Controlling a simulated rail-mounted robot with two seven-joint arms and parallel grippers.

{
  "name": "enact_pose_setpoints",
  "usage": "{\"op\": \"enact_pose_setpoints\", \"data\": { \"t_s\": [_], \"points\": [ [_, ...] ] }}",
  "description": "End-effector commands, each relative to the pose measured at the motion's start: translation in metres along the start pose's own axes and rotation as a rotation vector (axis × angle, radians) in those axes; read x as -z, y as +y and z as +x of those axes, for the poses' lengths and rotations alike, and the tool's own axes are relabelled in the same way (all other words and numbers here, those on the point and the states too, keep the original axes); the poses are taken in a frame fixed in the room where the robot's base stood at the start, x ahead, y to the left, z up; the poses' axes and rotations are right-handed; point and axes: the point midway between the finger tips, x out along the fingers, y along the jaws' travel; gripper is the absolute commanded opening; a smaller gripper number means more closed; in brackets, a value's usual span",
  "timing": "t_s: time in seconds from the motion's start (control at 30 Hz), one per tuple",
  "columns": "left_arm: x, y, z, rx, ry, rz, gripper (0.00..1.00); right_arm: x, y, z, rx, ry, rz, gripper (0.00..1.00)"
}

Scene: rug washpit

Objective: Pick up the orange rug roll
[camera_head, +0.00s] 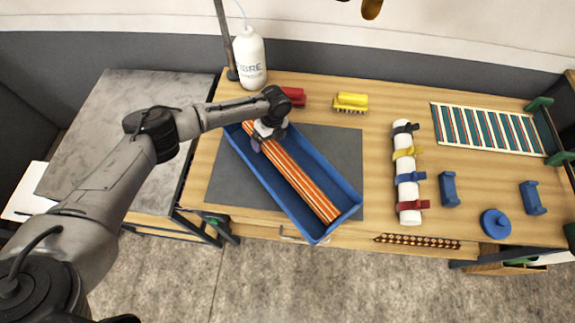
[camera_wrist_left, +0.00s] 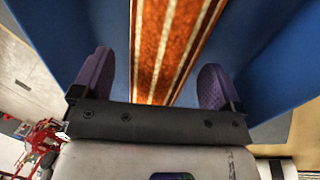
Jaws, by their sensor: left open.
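The orange rug roll (camera_head: 305,185), striped in orange and white, lies lengthwise in a long blue tray (camera_head: 353,207) on the wooden bench. My left gripper (camera_head: 262,146) is over the far left end of the roll, inside the tray's outline. In the left wrist view the roll (camera_wrist_left: 172,45) runs up between my two purple fingers (camera_wrist_left: 155,84), with a gap on each side. The left gripper is open and holds nothing. Whether the fingertips reach down past the roll's sides I cannot tell. My right gripper is not in view.
A grey mat (camera_head: 345,150) lies under the tray. A white bottle (camera_head: 250,60), a red brush (camera_head: 294,96) and a yellow brush (camera_head: 351,102) stand behind. A white roll with coloured straps (camera_head: 405,170) lies to the right, near blue blocks (camera_head: 449,188). A striped rack (camera_head: 487,128) is at the far right.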

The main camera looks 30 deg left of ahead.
Motion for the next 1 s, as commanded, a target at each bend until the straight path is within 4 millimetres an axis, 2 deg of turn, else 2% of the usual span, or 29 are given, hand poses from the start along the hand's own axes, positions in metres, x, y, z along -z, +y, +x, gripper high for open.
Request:
{"op": "enact_pose_setpoints", "data": {
  "t_s": [0.13,0.4,1.0],
  "points": [
    [-0.0002,-0.0002,0.0105,0.0,0.0,-0.001,0.92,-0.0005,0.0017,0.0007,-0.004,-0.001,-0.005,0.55],
    [-0.0001,-0.0001,0.0122,0.0,0.0,0.0,0.92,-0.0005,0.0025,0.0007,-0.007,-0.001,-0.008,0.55],
    [0.0,-0.0001,0.0119,0.001,0.0,0.0,0.35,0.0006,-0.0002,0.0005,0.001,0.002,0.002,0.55]
  ]
}}
